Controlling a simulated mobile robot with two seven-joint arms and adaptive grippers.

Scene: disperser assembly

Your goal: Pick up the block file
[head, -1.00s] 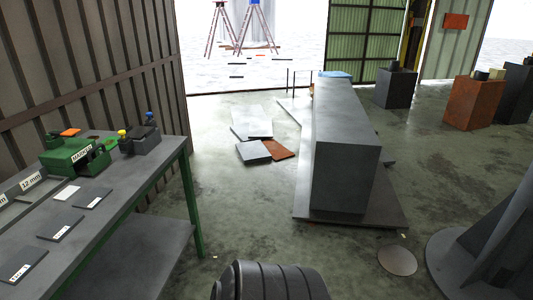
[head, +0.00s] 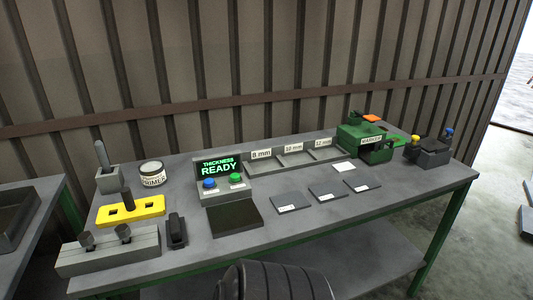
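A small black block with a raised grip (head: 177,231) lies on the grey workbench, right of a grey slotted block; it may be the block file, but I cannot tell for sure. A grey holder with an upright rounded handle (head: 104,170) stands farther back on the left of the bench. Neither of my grippers is in the head view. A dark ribbed part of my own body shows at the bottom centre.
The workbench (head: 240,247) also bears a yellow plate with holes (head: 130,210), a grey slotted block (head: 108,250), a primer tin (head: 152,173), a thickness display (head: 219,168), labelled trays (head: 292,158), flat plates (head: 327,192) and a green marker machine (head: 362,140). A corrugated wall rises behind.

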